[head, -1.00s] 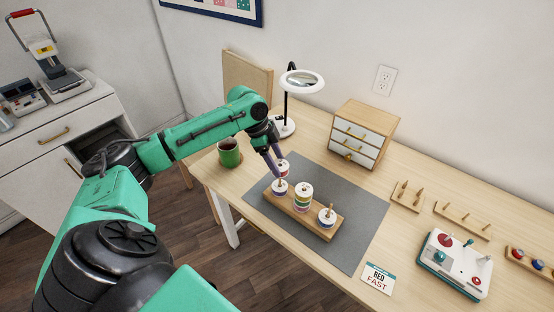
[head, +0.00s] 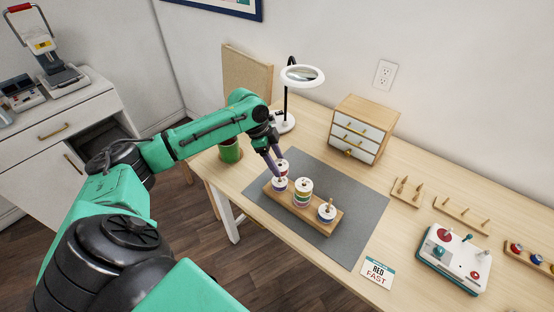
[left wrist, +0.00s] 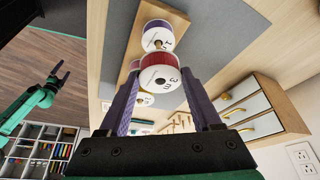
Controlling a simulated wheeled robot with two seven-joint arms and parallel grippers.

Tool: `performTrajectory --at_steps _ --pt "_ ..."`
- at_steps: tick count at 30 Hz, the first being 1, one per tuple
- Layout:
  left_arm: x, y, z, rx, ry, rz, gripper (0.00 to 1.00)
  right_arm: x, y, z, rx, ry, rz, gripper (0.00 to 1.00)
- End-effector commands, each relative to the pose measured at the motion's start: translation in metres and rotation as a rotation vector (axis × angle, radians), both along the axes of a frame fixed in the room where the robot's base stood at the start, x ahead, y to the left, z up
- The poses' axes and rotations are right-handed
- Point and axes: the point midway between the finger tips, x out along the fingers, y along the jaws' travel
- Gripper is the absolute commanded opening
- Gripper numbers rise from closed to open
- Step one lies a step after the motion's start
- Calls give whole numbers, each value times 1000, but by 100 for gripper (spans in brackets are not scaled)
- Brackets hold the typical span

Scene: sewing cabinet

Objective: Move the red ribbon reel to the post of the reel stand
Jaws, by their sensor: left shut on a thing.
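The reel stand (head: 328,231) is a wooden bar with posts, lying on the grey mat (head: 366,212). A purple-banded reel (head: 280,185) sits at its left end, a multicoloured stack (head: 302,194) in the middle and a blue-banded reel (head: 326,213) at the right. My left gripper (head: 277,162) is shut on the red ribbon reel (head: 283,168), just above and behind the left end. In the left wrist view the red reel (left wrist: 160,72) sits between both fingers, its white face marked 3. My right gripper (left wrist: 61,76) is small there, its fingers apart and empty.
Peg racks (head: 461,214), a control box (head: 455,258) and a "RED FAST" card (head: 377,272) are to the right. The mat's right part is clear.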

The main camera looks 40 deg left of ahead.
Motion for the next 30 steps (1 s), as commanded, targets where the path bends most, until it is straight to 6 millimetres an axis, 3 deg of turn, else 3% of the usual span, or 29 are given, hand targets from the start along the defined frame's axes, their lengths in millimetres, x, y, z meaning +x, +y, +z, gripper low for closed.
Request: performTrajectory --at_steps 14,15,18,26,30 --pt "0 0 -9 -1 0 0 12 0 0 -1 0 0 0 100" --pt "0 0 -9 -1 0 0 69 0 0 -1 0 0 0 100" --pt "0 0 -9 -1 0 0 100 0 0 -1 0 0 0 100" --pt "0 1 -6 0 -1 0 100 0 0 -1 0 0 0 100" --pt "-3 9 12 2 -4 1 100 0 0 -5 0 0 0 100"
